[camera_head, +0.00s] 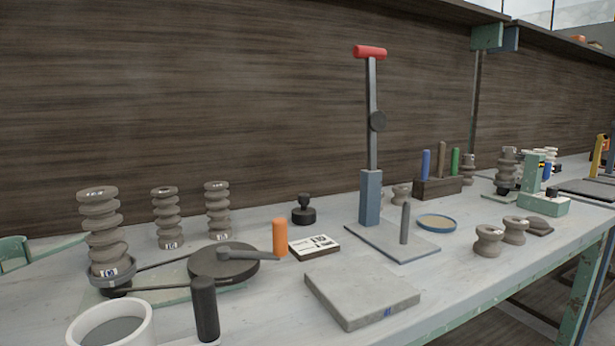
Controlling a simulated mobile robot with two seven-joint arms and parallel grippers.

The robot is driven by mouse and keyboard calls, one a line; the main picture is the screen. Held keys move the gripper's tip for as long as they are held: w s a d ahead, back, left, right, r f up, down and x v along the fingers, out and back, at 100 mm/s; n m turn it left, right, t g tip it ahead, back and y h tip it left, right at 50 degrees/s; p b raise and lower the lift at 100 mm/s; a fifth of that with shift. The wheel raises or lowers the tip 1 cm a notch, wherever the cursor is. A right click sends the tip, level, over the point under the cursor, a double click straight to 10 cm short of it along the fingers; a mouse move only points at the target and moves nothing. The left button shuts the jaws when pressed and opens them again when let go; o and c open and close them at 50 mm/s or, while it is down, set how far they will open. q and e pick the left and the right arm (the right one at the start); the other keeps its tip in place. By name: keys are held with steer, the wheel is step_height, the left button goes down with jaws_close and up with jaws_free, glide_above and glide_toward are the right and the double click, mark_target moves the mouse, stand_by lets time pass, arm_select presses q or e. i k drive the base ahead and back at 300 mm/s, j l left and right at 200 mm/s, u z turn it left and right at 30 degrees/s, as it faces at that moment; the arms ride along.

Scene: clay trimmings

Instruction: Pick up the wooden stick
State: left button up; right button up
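A brown stick (441,160), which looks like the wooden stick, stands upright in a dark wooden block (425,189) towards the back right of the bench. It is between a blue stick (426,165) on its left and a green stick (455,161) on its right. Its lower end is hidden in the block. Neither of my grippers shows in the head view.
A tall press (370,199) with a red handle stands left of the block. A blue-rimmed dish (437,223) and grey spools (488,241) lie in front. A grey slab (361,293) and a white cup (112,325) are nearer.

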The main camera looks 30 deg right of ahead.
mark_target(442, 145)
steer(key=k+z, duration=0.1)
steer(key=z, duration=1.4)
